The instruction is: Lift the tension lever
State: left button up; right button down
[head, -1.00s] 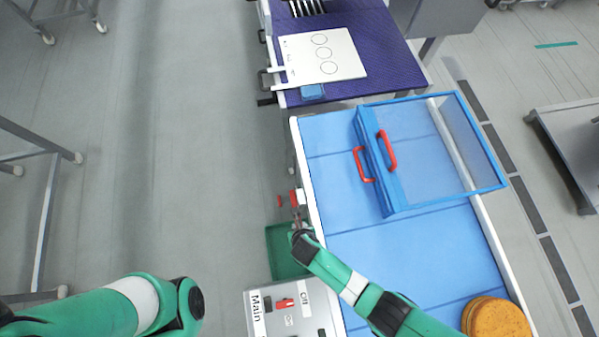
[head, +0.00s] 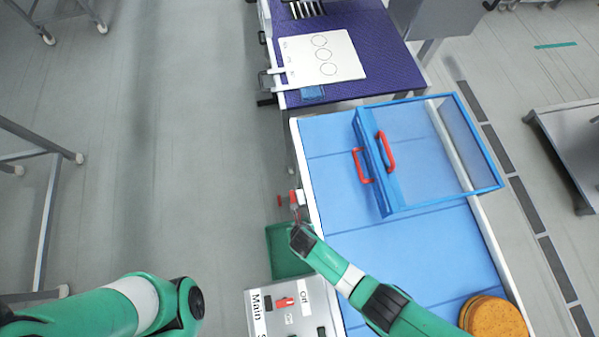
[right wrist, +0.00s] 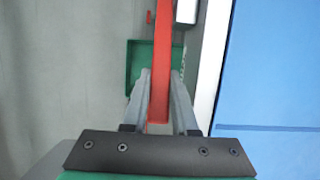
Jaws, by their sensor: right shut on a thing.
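The red tension lever (right wrist: 162,60) runs down the middle of the right wrist view, beside the white edge of the blue conveyor. In the head view the lever (head: 294,197) is a small red piece at the conveyor's left side. My right gripper (right wrist: 160,85) is shut on the lever, with one grey finger on each side of it. In the head view my right gripper (head: 297,222) is small and partly covers the lever's lower end. My left arm shows at the bottom left, but its gripper fingers are not visible.
A green bin (head: 285,255) lies below the lever. A control box (head: 290,312) with a red switch stands at the bottom. The blue conveyor (head: 400,250) carries a clear guard with red handles (head: 388,150) and round orange items (head: 495,318).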

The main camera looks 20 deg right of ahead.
jog(key=shift+w+r+g+p, duration=0.4)
jog(key=shift+r+p, duration=0.05)
jog(key=shift+r, duration=0.3)
jog(key=shift+w+d+r+g, duration=0.1)
jog(key=shift+w+r+g, duration=0.05)
jog(key=shift+w+g, duration=0.15)
jog(key=shift+w+r+g, duration=0.15)
jog(key=shift+w+g, duration=0.05)
jog(key=shift+g, duration=0.1)
jog(key=shift+w+r+g, duration=0.15)
jog(key=shift+w+g, duration=0.2)
jog(key=shift+g, duration=0.15)
pick_arm(q)
jog(key=shift+r+b, duration=0.4)
jog(key=shift+r, duration=0.1)
pick_arm(e)
jog(key=shift+w+r+g+y, duration=0.15)
jog(key=shift+r+g+y, duration=0.15)
jog(key=shift+r, duration=0.1)
jog(key=c, duration=0.7)
grip_release()
jog(key=shift+d, duration=0.1)
pick_arm(q)
jog(key=shift+r, duration=0.1)
